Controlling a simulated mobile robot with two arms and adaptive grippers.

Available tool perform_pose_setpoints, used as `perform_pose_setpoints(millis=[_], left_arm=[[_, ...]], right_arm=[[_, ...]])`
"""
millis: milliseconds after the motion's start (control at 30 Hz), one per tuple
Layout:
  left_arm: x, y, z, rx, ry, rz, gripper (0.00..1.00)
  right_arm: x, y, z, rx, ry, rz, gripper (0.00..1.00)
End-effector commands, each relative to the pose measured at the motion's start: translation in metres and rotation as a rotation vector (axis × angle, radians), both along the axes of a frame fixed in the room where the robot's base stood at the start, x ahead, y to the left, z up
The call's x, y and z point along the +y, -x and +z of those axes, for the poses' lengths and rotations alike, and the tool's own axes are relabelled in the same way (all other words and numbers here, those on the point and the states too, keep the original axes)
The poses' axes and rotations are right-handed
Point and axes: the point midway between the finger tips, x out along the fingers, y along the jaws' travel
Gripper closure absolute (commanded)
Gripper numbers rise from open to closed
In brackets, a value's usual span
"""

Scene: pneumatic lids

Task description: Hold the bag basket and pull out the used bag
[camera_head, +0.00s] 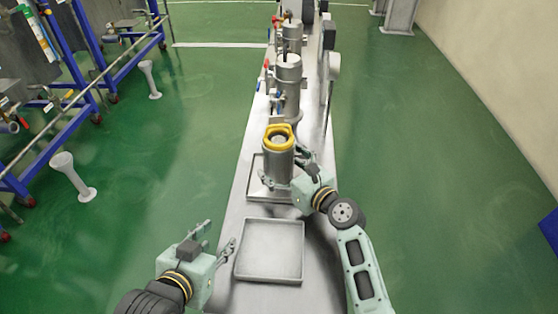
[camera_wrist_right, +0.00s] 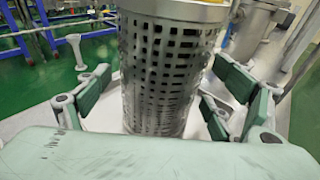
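The bag basket (camera_head: 279,165) is a grey metal cylinder standing upright on the bench. In the right wrist view the basket (camera_wrist_right: 160,75) shows square perforations and a smooth top band. The used bag shows only as a yellow ring (camera_head: 279,131) on the basket's top; its body is hidden inside. My right gripper (camera_head: 292,172) is at the basket's near right side. Its fingers are open on both sides of the basket, with a visible gap on the left. My left gripper (camera_head: 217,238) is open and empty, low at the left, beside the near tray.
An empty shallow metal tray (camera_head: 270,250) lies on the narrow bench nearest me. Another tray (camera_head: 254,190) is by the basket. Metal housings (camera_head: 288,85) stand farther along the bench. Blue-framed equipment (camera_head: 75,115) is at the left.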

Motion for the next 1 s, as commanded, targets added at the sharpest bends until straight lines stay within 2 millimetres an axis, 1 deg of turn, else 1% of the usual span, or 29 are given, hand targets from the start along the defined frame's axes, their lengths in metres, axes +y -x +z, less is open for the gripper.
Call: perform_pose_setpoints(millis=[33, 367, 400, 1000], left_arm=[[0.0000, 0.0000, 0.0001, -0.001, 0.000, 0.000, 0.60], [-0.0005, 0.0000, 0.0005, -0.002, 0.001, -0.001, 0.60], [-0.0005, -0.0001, 0.0008, -0.003, 0.001, -0.001, 0.60], [-0.0007, 0.0018, -0.0011, 0.010, -0.001, -0.001, 0.60]], right_arm=[[0.0001, 0.0001, 0.0001, 0.000, 0.000, 0.000, 0.22], [-0.0001, -0.0002, 0.0003, 0.000, 0.000, -0.001, 0.51], [0.0001, -0.0013, 0.0051, -0.008, -0.005, -0.002, 0.52], [0.0004, -0.0007, 0.0006, -0.004, -0.005, -0.001, 0.52]])
